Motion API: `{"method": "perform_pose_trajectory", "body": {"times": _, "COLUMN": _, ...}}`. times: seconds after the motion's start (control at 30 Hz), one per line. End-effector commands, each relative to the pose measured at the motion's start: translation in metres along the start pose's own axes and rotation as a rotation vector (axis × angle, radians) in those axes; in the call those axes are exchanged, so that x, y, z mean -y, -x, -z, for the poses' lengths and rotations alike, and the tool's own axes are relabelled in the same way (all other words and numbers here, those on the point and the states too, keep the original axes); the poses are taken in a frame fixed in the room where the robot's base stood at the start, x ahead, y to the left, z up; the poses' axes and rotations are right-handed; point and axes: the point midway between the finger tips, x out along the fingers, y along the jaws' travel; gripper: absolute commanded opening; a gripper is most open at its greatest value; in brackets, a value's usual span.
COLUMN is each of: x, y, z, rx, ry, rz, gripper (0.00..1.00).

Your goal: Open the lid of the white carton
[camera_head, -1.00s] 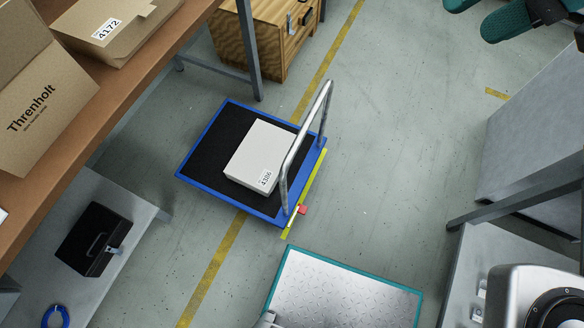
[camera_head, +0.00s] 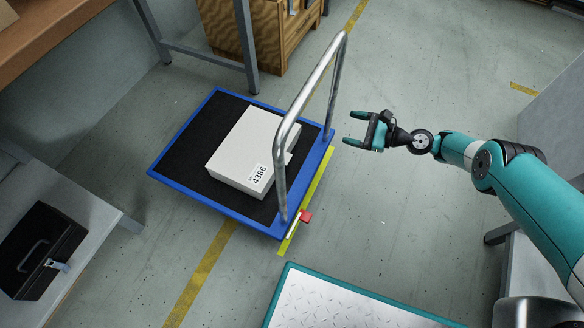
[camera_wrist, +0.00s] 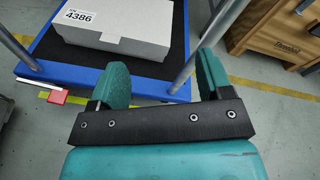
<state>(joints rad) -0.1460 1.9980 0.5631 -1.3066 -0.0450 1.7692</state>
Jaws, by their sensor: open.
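The white carton (camera_head: 243,150) lies flat on the black deck of a blue platform trolley, with its lid closed. A label reading 4386 is on its side. In the wrist view the carton (camera_wrist: 125,32) is ahead, its upper part cut off by the picture edge. My gripper (camera_head: 351,128) is open and empty, to the right of the trolley's handle and apart from the carton. In the wrist view my gripper's fingers (camera_wrist: 163,75) are spread wide with nothing between them.
The trolley's metal handle (camera_head: 308,95) stands between my gripper and the carton. A red block (camera_head: 306,216) and a yellow strip lie at the trolley's near right edge. A wooden cabinet (camera_head: 282,35) stands behind. A black case (camera_head: 40,250) is at left. Floor around my gripper is clear.

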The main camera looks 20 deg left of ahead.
Motion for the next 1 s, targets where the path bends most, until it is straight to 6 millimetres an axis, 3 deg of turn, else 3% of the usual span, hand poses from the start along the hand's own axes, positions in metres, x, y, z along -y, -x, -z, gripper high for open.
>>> {"method": "perform_pose_trajectory", "body": {"times": 0.03, "x": -0.038, "y": -0.005, "z": 0.036, "rx": 0.031, "ry": -0.079, "rz": 0.020, "gripper": 0.72}}
{"method": "perform_pose_trajectory", "body": {"times": 0.1, "x": -0.072, "y": -0.006, "z": 0.056, "rx": 0.074, "ry": -0.178, "rz": 0.046, "gripper": 0.72}}
{"method": "perform_pose_trajectory", "body": {"times": 0.2, "x": -0.112, "y": -0.005, "z": 0.074, "rx": 0.125, "ry": -0.289, "rz": 0.071, "gripper": 0.72}}
{"method": "perform_pose_trajectory", "body": {"times": 0.33, "x": -0.142, "y": -0.003, "z": 0.084, "rx": 0.167, "ry": -0.378, "rz": 0.089, "gripper": 0.72}}
{"method": "perform_pose_trajectory", "body": {"times": 0.43, "x": -0.150, "y": -0.003, "z": 0.085, "rx": 0.181, "ry": -0.406, "rz": 0.095, "gripper": 0.72}}
{"method": "perform_pose_trajectory", "body": {"times": 0.67, "x": -0.149, "y": -0.015, "z": 0.085, "rx": 0.185, "ry": -0.414, "rz": 0.093, "gripper": 0.72}}
{"method": "perform_pose_trajectory", "body": {"times": 1.0, "x": -0.147, "y": -0.051, "z": 0.082, "rx": 0.183, "ry": -0.412, "rz": 0.091, "gripper": 0.72}}
